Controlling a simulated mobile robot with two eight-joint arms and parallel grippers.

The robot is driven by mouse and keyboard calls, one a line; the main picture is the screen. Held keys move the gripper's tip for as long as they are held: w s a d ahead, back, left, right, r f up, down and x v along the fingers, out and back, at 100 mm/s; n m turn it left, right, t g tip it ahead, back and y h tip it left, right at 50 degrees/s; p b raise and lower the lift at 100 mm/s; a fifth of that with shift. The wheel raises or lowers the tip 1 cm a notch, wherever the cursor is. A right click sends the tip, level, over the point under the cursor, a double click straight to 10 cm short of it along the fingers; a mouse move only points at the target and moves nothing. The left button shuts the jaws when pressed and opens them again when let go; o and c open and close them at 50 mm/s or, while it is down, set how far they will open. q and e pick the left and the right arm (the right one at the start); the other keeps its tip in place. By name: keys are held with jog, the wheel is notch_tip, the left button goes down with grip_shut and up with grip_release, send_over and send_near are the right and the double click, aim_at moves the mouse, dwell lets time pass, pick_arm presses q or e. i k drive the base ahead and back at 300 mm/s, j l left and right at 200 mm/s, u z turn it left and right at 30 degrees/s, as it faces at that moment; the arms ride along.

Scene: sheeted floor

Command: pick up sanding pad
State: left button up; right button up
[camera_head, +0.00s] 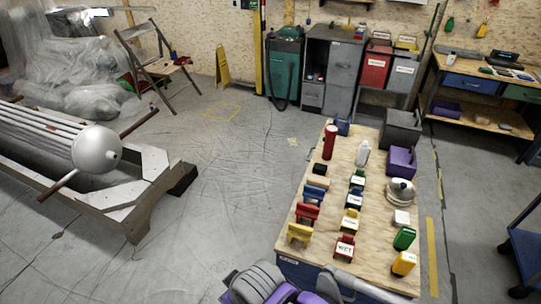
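Several small items stand in rows on the wooden-topped workbench (326,226) at the right of centre. I cannot tell for sure which is the sanding pad. Block-like candidates are a black block (320,169), a dark blue piece (314,193), a red piece (307,213) and a yellow piece (299,234) along the left side. A small white block (401,217) sits on the right side. Parts of my own arms, grey and purple, show at the bottom edge by the bench's near side. Neither gripper's fingers can be made out.
The bench also holds a red cylinder (329,142), white bottle (363,153), purple bin (401,161), silver round object (400,191), green container (404,238) and yellow container (403,263). A wooden frame (141,212) stands left. The sheeted floor (235,190) between is clear.

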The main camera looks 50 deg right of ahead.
aim_at(320, 169)
jog(key=i+z, duration=0.25)
jog(key=i, duration=0.2)
jog(key=i+j+z, duration=0.25)
jog(key=i, duration=0.2)
jog(key=i+j+z, duration=0.2)
jog(key=i, duration=0.25)
jog(key=i+l+z, duration=0.2)
jog(key=z, duration=0.3)
jog(key=i+z, duration=0.75)
jog(key=z, duration=0.2)
jog(key=i+z, duration=0.3)
jog(key=i, duration=0.1)
